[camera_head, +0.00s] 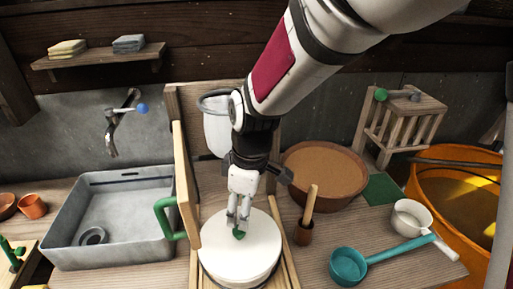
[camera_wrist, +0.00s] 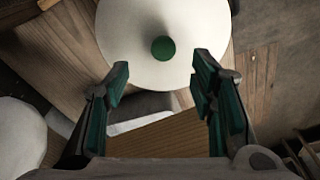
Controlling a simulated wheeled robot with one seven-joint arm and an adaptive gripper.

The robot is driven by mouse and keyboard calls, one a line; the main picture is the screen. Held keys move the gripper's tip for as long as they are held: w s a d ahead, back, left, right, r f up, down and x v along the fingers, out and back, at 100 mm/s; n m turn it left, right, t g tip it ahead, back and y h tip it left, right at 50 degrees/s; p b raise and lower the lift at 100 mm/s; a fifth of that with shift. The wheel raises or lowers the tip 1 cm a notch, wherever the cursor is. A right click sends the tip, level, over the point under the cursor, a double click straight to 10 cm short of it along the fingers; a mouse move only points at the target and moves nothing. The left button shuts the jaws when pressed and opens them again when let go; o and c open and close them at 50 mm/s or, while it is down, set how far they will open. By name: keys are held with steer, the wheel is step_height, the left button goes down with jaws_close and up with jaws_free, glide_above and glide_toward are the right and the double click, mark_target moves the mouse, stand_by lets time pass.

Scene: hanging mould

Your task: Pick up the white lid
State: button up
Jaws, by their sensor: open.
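The white lid (camera_head: 258,258) is round and flat and lies on top of a pot-like round thing on the wooden counter, in front of the wooden frame. Its green knob (camera_head: 238,234) is at its middle. In the wrist view the lid (camera_wrist: 200,22) fills the top centre, with the knob (camera_wrist: 163,49) in full view. My gripper (camera_head: 238,219) is directly over the lid, fingers pointing down close to the knob. In the wrist view my gripper (camera_wrist: 160,72) is open and empty, its two green-padded fingers apart, with the knob just beyond their tips.
A wooden panel with a green handle (camera_head: 163,214) stands upright just left of the lid. A wooden handle (camera_head: 310,202) in a small brown cup stands close on the right. A brown bowl (camera_head: 325,150), teal ladle (camera_head: 348,266) and grey sink (camera_head: 70,255) lie around.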

mark_target(239, 236)
steer(key=shift+s+a+f+p, duration=0.1)
steer(key=shift+a+f+p, duration=0.1)
steer(key=shift+f, duration=1.25)
steer(key=shift+s+a+f+p, duration=0.1)
steer(key=shift+a+f+p, duration=0.1)
steer(key=shift+f, duration=1.2)
steer(key=shift+a+f+p, duration=0.1)
steer(key=shift+a+f, duration=0.1)
steer(key=shift+f, duration=1.25)
jaws_close()
